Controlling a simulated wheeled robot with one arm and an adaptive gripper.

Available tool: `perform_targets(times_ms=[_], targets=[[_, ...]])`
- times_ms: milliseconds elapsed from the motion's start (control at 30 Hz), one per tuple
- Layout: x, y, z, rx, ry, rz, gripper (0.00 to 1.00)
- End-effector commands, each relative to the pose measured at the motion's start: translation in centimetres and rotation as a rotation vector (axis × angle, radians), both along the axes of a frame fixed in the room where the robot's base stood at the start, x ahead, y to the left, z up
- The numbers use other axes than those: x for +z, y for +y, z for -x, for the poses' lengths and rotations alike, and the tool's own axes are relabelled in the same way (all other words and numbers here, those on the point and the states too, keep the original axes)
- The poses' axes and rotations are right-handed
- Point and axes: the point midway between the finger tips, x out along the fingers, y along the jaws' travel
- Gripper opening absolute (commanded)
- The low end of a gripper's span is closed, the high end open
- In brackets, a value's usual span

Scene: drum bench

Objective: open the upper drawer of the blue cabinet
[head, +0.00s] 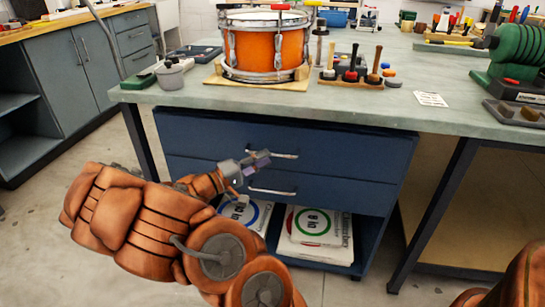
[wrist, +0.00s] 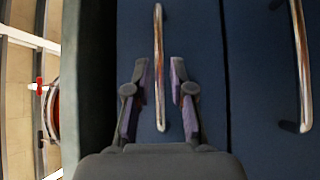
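The blue cabinet (head: 385,160) sits under the bench top, with two drawers one above the other. Both drawer fronts look flush. The upper drawer (head: 345,155) has a silver bar handle (head: 285,155), which also shows in the wrist view (wrist: 158,30). The lower drawer's handle (head: 272,192) is at the right of the wrist view (wrist: 302,70). My gripper (head: 262,160) is at the left part of the upper handle. In the wrist view my open fingers (wrist: 159,68) appear on either side of the upper handle, with gaps visible. Whether they reach its depth is unclear.
The grey-green bench top (head: 200,95) overhangs the drawers. It carries an orange drum (head: 265,50), a mallet rack (head: 350,78) and a green machine (head: 515,55). Paper sacks (head: 312,228) lie on the shelf below the drawers. A bench leg (head: 432,215) stands at the right.

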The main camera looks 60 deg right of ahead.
Motion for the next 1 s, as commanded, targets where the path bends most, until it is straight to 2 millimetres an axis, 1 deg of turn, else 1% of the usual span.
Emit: perform_targets(times_ms=[100, 300, 433, 667, 867, 900, 1000], targets=[[0.1, -1.5, 0.9, -0.004, -0.001, 0.000, 0.23], [0.4, -3.0, 1.5, -0.003, -0.002, 0.002, 0.23], [0.6, -3.4, 1.6, -0.001, -0.002, 0.002, 0.23], [0.6, -3.4, 1.6, -0.001, -0.001, 0.000, 0.23], [0.5, -3.4, 1.6, -0.001, -0.001, 0.000, 0.02], [0.5, -3.4, 1.6, -0.001, -0.001, 0.000, 0.00], [0.5, -3.4, 1.6, -0.001, -0.001, 0.000, 0.00]])
